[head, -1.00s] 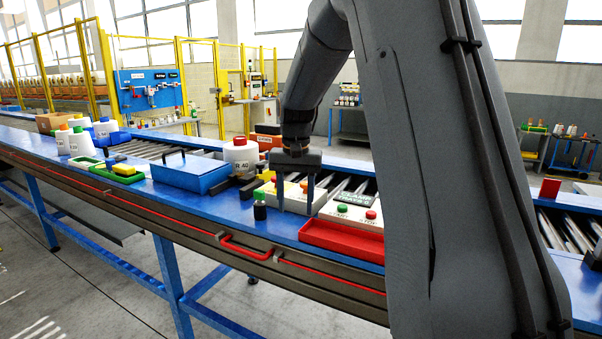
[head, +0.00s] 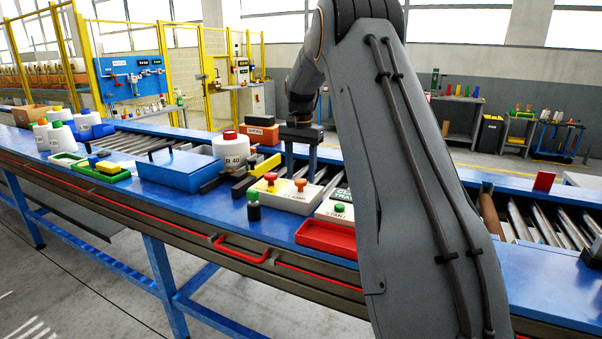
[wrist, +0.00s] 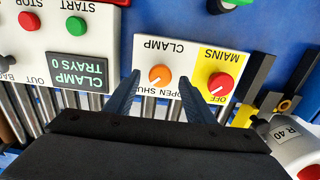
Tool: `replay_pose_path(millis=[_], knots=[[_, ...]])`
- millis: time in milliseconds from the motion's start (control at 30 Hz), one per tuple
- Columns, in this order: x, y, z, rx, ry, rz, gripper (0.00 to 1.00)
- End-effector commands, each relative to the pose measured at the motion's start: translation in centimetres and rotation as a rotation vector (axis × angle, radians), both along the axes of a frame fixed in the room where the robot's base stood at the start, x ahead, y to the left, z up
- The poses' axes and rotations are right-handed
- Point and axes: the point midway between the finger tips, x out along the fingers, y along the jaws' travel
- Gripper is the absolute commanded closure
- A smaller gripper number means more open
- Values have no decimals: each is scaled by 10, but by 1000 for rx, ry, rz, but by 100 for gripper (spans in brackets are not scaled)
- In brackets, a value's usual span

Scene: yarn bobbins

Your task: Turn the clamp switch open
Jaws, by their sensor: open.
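The clamp switch is an orange knob (head: 300,184) on a white switch box (head: 297,202). In the wrist view the knob (wrist: 159,75) sits above the words OPEN and SHUT, with the picture upside down. My gripper (head: 300,180) points down over the box. In the wrist view its open fingers (wrist: 159,78) stand either side of the knob, with a gap on both sides. Whether they reach down to its height is unclear. The knob's pointer direction is too small to tell.
A red mains knob (wrist: 220,84) on a yellow plate sits close beside the clamp switch. A START panel (head: 336,211) with a red tray (head: 326,238) stands right.

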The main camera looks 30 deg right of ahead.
Motion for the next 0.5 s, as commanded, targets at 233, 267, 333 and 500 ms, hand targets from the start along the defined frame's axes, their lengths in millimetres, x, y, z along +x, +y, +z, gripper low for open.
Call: replay_pose_path(millis=[233, 267, 333, 500], knots=[[0, 0, -16, 0, 0, 1, 51], [0, 0, -16, 0, 0, 1, 51], [0, 0, -17, -1, -1, 1, 51], [0, 0, -17, -1, -1, 1, 57]])
